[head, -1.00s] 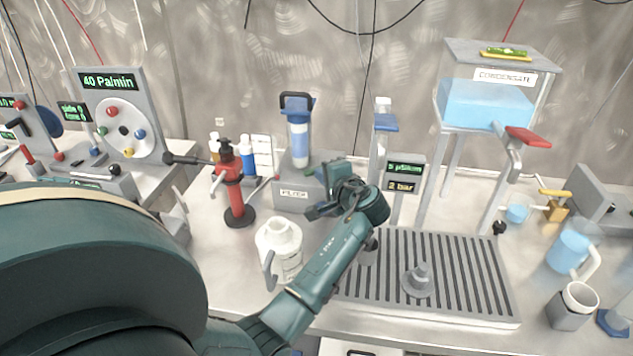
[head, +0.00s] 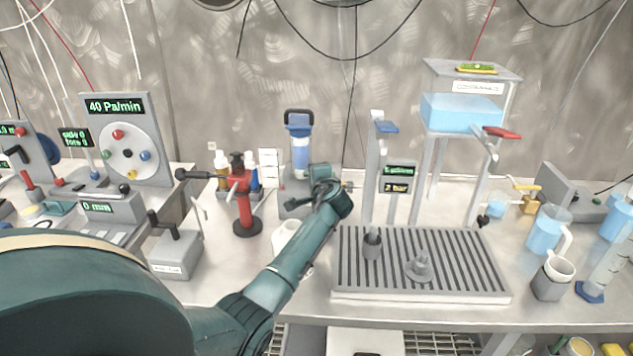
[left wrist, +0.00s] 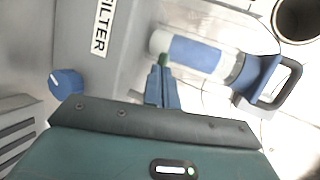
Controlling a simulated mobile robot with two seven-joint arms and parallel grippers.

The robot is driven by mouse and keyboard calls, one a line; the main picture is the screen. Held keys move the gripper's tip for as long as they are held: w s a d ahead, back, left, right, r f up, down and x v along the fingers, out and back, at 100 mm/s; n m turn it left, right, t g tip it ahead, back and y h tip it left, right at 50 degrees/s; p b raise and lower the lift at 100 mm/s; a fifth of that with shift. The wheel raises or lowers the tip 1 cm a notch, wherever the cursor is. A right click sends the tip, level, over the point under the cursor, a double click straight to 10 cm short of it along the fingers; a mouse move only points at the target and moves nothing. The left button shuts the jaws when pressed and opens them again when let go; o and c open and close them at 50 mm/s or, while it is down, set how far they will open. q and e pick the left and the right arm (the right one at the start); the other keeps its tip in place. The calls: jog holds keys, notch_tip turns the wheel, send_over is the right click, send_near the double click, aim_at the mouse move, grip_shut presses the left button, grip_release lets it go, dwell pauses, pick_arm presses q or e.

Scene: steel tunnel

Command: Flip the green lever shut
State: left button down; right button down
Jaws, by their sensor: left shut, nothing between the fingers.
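The filter unit is a grey box (head: 291,205) with a blue-capped clear cartridge (head: 299,150) standing on it. The left wrist view shows the box's FILTER label (left wrist: 102,34) and the cartridge (left wrist: 195,52) lying across the picture. A small green piece (left wrist: 163,59), which looks like the green lever, shows at my left fingertips, by the cartridge's lower end. I cannot tell whether they touch. My left gripper (left wrist: 163,84) is shut and empty. In the head view my left gripper (head: 322,174) is at the filter's right side and hides the lever. My right gripper is out of view.
A blue knob (left wrist: 66,82) sits on the filter box. A red pump (head: 243,205) stands to the left, and a white jug (head: 285,238) is partly behind my arm. A slotted drain tray (head: 420,288) and the condensate stand (head: 471,70) are to the right.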

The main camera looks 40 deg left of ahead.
pick_arm(q)
jog(key=shift+a, duration=0.25)
dwell(0.7)
